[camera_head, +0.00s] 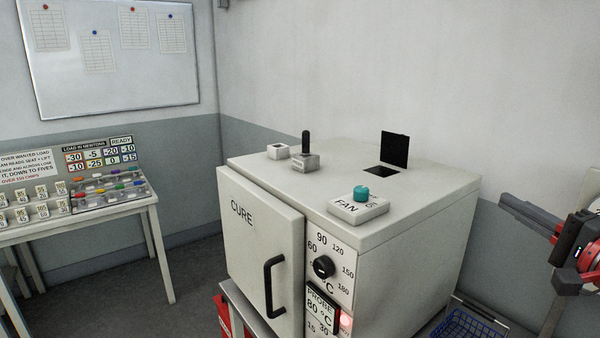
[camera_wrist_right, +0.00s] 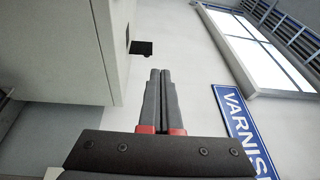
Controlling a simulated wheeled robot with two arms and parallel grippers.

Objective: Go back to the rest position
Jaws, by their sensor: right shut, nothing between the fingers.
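My right gripper (camera_head: 527,216) is at the right edge of the head view, to the right of the oven and apart from it. In the right wrist view my right gripper (camera_wrist_right: 160,75) has its two dark fingers together, with nothing between them. My left gripper is in neither view. The white CURE oven (camera_head: 400,225) stands in the middle of the head view, with its front door (camera_head: 250,240) and black handle at the left. The oven's side also shows in the right wrist view (camera_wrist_right: 60,50).
On the oven top are a FAN block with a teal knob (camera_head: 361,193), a black lever (camera_head: 306,150) and a raised black flap (camera_head: 394,149) beside an opening. A blue basket (camera_head: 465,328) lies low at right. A table (camera_head: 140,205) with labelled bins stands left. A VARNISH sign (camera_wrist_right: 240,130) hangs on the wall.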

